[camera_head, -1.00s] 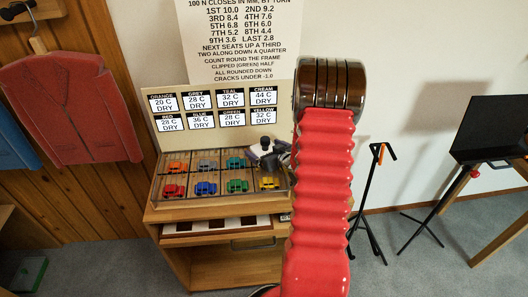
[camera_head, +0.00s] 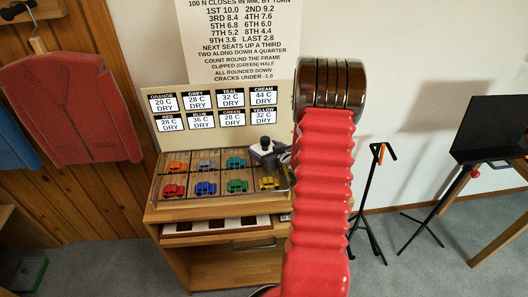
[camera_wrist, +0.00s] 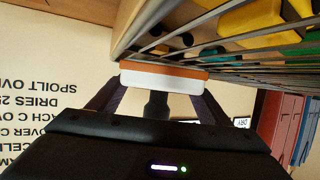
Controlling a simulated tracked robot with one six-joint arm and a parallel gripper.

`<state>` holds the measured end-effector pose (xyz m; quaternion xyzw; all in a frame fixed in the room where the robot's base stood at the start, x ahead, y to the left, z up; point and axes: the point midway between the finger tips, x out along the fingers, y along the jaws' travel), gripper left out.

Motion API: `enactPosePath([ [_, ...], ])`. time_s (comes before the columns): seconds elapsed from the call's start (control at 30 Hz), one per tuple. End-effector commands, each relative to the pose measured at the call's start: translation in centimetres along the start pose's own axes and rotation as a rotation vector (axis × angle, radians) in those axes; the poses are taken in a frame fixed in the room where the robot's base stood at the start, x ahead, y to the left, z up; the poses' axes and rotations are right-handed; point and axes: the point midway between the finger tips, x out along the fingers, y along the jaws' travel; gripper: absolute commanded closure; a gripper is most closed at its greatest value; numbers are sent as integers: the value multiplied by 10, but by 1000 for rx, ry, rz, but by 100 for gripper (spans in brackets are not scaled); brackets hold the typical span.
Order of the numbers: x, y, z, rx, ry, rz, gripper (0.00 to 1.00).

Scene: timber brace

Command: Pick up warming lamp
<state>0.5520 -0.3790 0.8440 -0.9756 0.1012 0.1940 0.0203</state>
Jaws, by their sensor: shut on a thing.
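The warming lamp (camera_wrist: 165,79) looks like a white block with an orange strip along one edge in the wrist view. A dark round stem rises from it between my fingers. My gripper (camera_wrist: 157,100) is shut on it, one dark finger on each side. In the head view the lamp (camera_head: 266,147) is a small pale block with a dark knob, at the right back of the wire rack. It is above the rack, and my gripper reaches it from the right, mostly hidden behind my red arm.
The wire rack (camera_head: 221,180) holds several toy cars, including a yellow car (camera_head: 269,183) just in front of the lamp. A label board (camera_head: 225,112) stands close behind. The rack sits on a wooden cabinet (camera_head: 236,267). A black stand (camera_head: 368,205) is to the right.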

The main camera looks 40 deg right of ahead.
Motion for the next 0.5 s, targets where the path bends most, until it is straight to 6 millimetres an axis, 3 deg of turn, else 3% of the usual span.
enactPosePath([
  [0.1,0,0,-1,-1,1,0,62],
  [0.5,-4,-4,-9,-3,2,-3,62],
])
